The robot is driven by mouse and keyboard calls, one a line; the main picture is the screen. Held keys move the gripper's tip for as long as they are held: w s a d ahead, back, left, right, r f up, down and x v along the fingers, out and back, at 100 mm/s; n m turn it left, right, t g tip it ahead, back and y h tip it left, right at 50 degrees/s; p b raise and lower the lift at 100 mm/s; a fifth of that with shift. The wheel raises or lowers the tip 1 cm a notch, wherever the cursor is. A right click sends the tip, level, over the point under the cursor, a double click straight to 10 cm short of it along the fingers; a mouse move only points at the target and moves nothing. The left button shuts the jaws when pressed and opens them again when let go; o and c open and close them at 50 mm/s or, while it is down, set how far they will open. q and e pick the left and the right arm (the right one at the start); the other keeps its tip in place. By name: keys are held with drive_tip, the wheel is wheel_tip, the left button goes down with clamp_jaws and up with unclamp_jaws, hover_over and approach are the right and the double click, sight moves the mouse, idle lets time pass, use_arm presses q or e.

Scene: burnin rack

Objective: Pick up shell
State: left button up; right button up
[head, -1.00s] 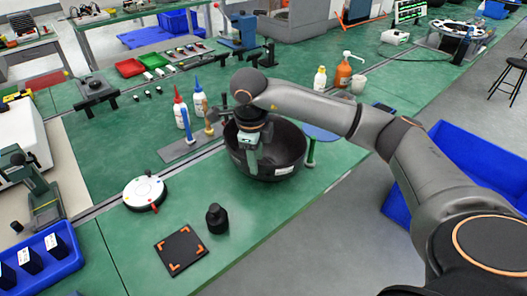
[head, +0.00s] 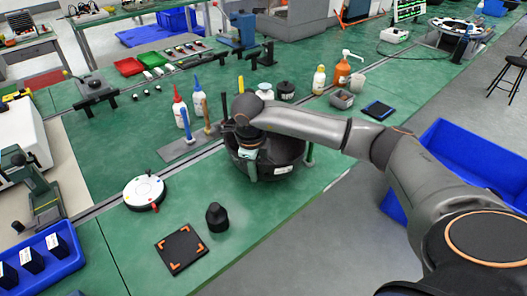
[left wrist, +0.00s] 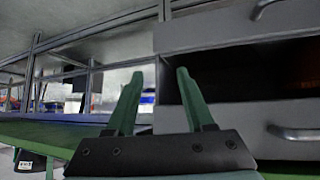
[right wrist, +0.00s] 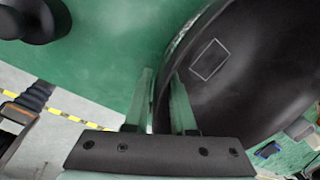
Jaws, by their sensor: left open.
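The only shell-like thing I see is a large black round bowl (head: 285,158) with a white label, on the green bench; I take it as the shell. It also shows at the right of the right wrist view (right wrist: 245,75). My right gripper (head: 250,165) is at the bowl's near side. In the right wrist view its fingers (right wrist: 161,85) stand a small gap apart, one over the green top and one in front of the bowl wall. Whether they press on the wall I cannot tell. My left gripper (left wrist: 158,85) is open and empty before grey drawers, away from the bowl.
A black knob-like part (head: 217,217) and a black square pad (head: 182,249) lie in front of the bowl. A white disc (head: 144,192) is to the left. Glue bottles (head: 181,112) stand behind left. A blue bin (head: 460,170) is beyond the bench's right edge.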

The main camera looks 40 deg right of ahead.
clamp_jaws()
idle(1.0)
